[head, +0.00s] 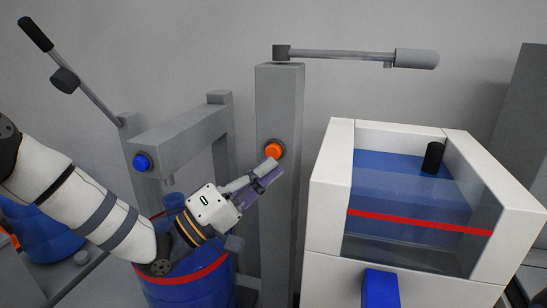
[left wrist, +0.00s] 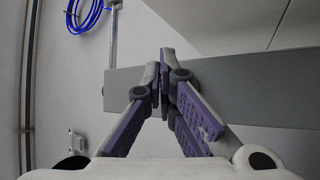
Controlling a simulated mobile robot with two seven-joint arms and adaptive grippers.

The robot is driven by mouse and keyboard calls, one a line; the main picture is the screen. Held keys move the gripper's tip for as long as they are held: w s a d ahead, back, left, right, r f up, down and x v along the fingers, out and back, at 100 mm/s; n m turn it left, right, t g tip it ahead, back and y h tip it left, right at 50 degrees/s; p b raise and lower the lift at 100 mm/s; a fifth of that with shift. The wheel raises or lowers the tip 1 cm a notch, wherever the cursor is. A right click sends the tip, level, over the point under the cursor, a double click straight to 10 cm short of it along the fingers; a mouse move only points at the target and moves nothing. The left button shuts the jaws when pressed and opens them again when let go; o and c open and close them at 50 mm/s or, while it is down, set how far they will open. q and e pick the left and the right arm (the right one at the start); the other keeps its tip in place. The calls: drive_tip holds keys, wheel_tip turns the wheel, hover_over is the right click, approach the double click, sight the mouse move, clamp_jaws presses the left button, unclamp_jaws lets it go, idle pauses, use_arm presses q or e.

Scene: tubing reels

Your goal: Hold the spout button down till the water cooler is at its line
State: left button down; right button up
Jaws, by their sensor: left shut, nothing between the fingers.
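The water cooler (head: 331,190) is a white open-topped tank with a clear front at the right of the head view. A red line (head: 420,222) crosses its front and blue water (head: 400,165) shows inside; I cannot tell the exact level against the line. The grey spout (head: 340,54) reaches from a post top, its thick end above the tank. The orange spout button (head: 273,149) is on the post's front. My left gripper (head: 268,170) is shut and empty, its tips right at the button's lower edge; contact is unclear. The wrist view shows the closed fingers (left wrist: 164,65). My right gripper is not in view.
A grey frame (head: 180,128) with a blue button (head: 143,162) stands left of the post (head: 280,95). A blue vessel with a red band (head: 190,275) is below my left arm. A black cylinder (head: 433,157) is in the tank; a blue tap (head: 380,288) is on its front.

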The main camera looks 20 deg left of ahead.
sight(273, 151)
use_arm(q)
drive_tip(key=shift+w, duration=0.5)
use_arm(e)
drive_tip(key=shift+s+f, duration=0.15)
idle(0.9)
use_arm(q)
drive_tip(key=shift+w, duration=0.4)
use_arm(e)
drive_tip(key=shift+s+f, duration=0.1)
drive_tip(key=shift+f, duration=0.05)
use_arm(q)
drive_tip(key=shift+w+b, duration=0.35)
drive_tip(key=shift+w, duration=0.1)
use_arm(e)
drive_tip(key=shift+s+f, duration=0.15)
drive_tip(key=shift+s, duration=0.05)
use_arm(q)
drive_tip(key=shift+w+r, duration=0.2)
drive_tip(key=shift+r, duration=0.1)
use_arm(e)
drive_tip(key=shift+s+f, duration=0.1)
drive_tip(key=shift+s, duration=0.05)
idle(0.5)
